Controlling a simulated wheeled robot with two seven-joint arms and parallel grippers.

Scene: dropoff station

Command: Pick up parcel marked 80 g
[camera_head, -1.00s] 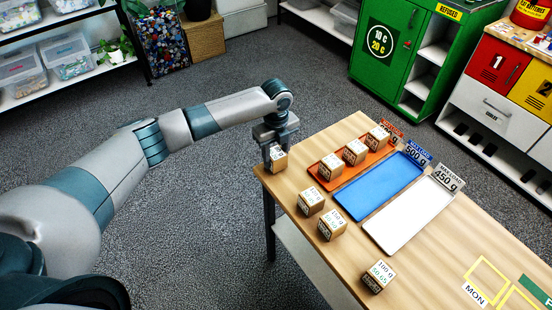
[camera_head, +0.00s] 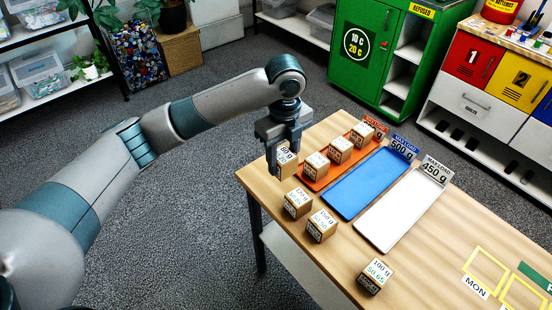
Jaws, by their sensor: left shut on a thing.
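My left gripper (camera_head: 283,150) is shut on a small brown parcel (camera_head: 287,165) whose top label appears to read 80 g. The parcel is upright between the fingers, at the far left corner of the wooden table, beside the left end of the orange tray (camera_head: 312,184). I cannot tell whether it touches the table. Several similar parcels are in view: three stand on the orange tray, and others stand on the bare wood, including one marked 100 g (camera_head: 375,276). My right gripper is not in view.
An empty blue tray (camera_head: 365,185) marked 500 g and an empty white tray (camera_head: 400,215) marked 450 g lie beside the orange one on the table (camera_head: 440,265). A green cabinet (camera_head: 365,50) and drawers (camera_head: 470,105) stand behind. The table's right part has yellow outlines.

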